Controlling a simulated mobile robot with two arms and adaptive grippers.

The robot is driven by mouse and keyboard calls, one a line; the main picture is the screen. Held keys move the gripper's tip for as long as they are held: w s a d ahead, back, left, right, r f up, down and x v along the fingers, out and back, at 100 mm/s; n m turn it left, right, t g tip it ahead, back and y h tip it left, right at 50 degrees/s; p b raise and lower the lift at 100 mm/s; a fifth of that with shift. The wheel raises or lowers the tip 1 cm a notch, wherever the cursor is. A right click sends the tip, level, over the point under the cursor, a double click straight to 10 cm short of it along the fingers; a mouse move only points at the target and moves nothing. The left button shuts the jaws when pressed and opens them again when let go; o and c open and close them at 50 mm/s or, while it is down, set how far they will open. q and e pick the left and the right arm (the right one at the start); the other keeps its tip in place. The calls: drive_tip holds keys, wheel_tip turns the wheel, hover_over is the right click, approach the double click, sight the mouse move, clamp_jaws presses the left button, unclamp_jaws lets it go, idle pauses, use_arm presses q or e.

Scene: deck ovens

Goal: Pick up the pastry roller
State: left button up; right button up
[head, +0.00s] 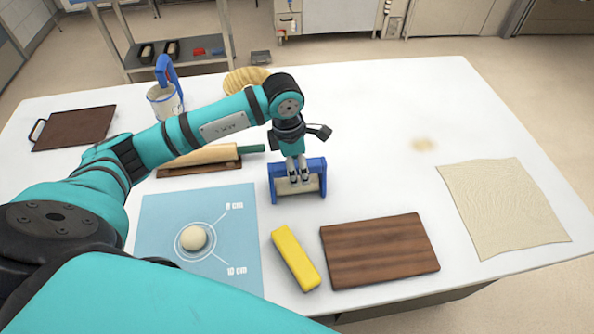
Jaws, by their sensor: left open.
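The pastry roller (275,186), a blue frame with a pale roller between its two sides, stands on the white table near the middle of the head view. The fingertips overlap the roller's top bar and pale cylinder in the picture. I cannot tell whether they touch it. The fingers hide part of the bar. My right gripper is not in view.
A yellow block (296,258) and a brown board (380,251) lie in front. A dough ball (194,238) sits on a blue mat (158,215). A rolling pin (207,156) lies behind, left. A cloth-like sheet (505,208) lies right.

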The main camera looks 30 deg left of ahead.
use_arm(q)
drive_tip(key=shift+f, duration=0.2)
clamp_jaws()
idle(0.3)
drive_tip(key=shift+r, duration=0.1)
